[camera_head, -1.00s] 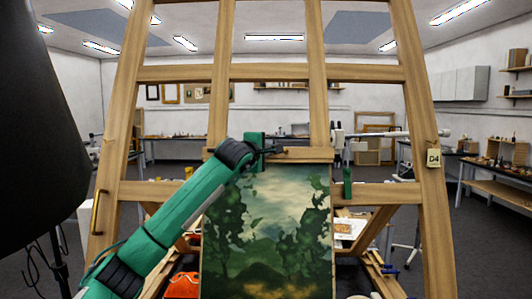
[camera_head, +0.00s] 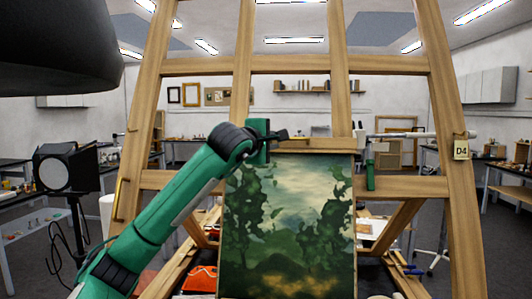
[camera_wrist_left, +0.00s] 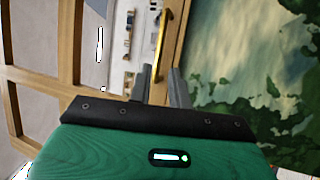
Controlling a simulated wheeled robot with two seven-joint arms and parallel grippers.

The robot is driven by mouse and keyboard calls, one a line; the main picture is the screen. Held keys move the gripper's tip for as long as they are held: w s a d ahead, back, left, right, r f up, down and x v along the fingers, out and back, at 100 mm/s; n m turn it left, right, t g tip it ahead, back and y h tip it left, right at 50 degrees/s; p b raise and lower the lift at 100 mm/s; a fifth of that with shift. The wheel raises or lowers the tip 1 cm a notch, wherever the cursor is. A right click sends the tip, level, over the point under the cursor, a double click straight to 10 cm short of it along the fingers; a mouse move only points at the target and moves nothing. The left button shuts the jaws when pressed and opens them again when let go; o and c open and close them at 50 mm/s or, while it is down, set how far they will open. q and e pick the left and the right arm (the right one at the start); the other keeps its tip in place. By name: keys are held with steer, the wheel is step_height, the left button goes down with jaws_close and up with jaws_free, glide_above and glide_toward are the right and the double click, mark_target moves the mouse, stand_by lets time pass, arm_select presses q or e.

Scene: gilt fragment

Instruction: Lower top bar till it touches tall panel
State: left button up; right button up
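The tall panel (camera_head: 288,220), a green landscape painting, stands upright on a wooden easel. The top bar (camera_head: 318,145) is a wooden strip across the easel at the panel's upper edge; I cannot tell whether they touch. My left gripper (camera_head: 284,135) is at the bar's left part, in front of it. In the left wrist view the bar (camera_wrist_left: 180,42) runs beside the panel (camera_wrist_left: 225,50), with a brass handle (camera_wrist_left: 163,45) along it. The left fingers (camera_wrist_left: 161,76) are apart, with the handle's near end seen between them. Contact is unclear. My right gripper is out of view.
The easel's post (camera_head: 141,130) carries another brass handle (camera_head: 119,200). A green peg-like piece (camera_head: 371,175) stands right of the panel. A tag (camera_head: 461,150) reads D4. A black lamp (camera_head: 67,170) stands at left. Benches line the room behind.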

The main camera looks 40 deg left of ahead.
arm_select(q)
steer(key=s, duration=0.2)
steer(key=s+b, duration=0.1)
steer(key=shift+s+d+r, duration=0.15)
steer(key=shift+s+d, duration=0.15)
steer(key=shift+s, duration=0.1)
